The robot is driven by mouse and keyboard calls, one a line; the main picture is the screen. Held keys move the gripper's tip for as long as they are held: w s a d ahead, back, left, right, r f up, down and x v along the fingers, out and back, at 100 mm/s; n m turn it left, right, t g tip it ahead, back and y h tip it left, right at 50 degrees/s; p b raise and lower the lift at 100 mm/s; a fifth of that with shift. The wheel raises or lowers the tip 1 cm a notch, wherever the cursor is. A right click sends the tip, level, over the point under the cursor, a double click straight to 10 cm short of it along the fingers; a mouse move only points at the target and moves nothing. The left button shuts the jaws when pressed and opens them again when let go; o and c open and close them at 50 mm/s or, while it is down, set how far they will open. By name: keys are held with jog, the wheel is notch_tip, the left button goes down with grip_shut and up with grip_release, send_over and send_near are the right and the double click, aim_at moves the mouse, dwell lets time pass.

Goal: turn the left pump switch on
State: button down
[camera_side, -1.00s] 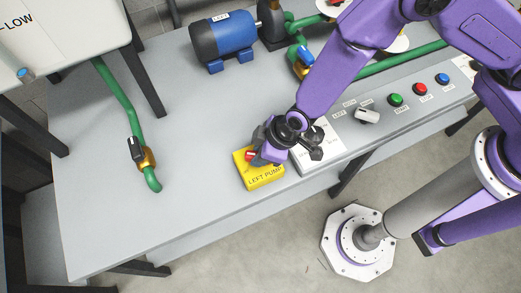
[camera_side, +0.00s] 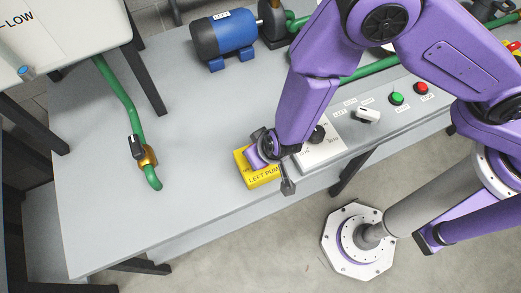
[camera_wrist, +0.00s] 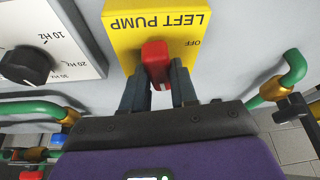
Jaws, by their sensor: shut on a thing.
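The yellow left pump switch box (camera_side: 262,179) lies on the bench in the side view, partly covered by my gripper (camera_side: 256,158). In the wrist view the yellow plate (camera_wrist: 122,38) reads "LEFT PUMP" upside down, with an "OFF" mark at the right of the knob. The red knob (camera_wrist: 154,58) sits between the two dark fingers of my gripper (camera_wrist: 159,88), which are shut on it. A white line on the knob's end points toward the gripper. Any "ON" mark is hidden. The knob is hidden in the side view.
A white panel with a black Hz dial (camera_wrist: 27,66) is beside the box. Green (camera_side: 397,98) and red (camera_side: 421,88) buttons and a white-grey selector (camera_side: 368,115) lie along the bench. A blue motor (camera_side: 225,38) stands behind; a valved green pipe (camera_side: 122,98) runs at left.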

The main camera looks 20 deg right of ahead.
jog(key=shift+s+f+m+h, duration=0.15)
jog(key=shift+m+h, duration=0.25)
jog(key=shift+m, duration=0.4)
jog(key=c, duration=0.9)
grip_release()
jog(key=shift+a+r, duration=0.1)
jog(key=shift+r, duration=0.25)
jog(key=v, duration=1.6)
jog(key=shift+s+r, duration=0.1)
jog(key=shift+r, duration=0.3)
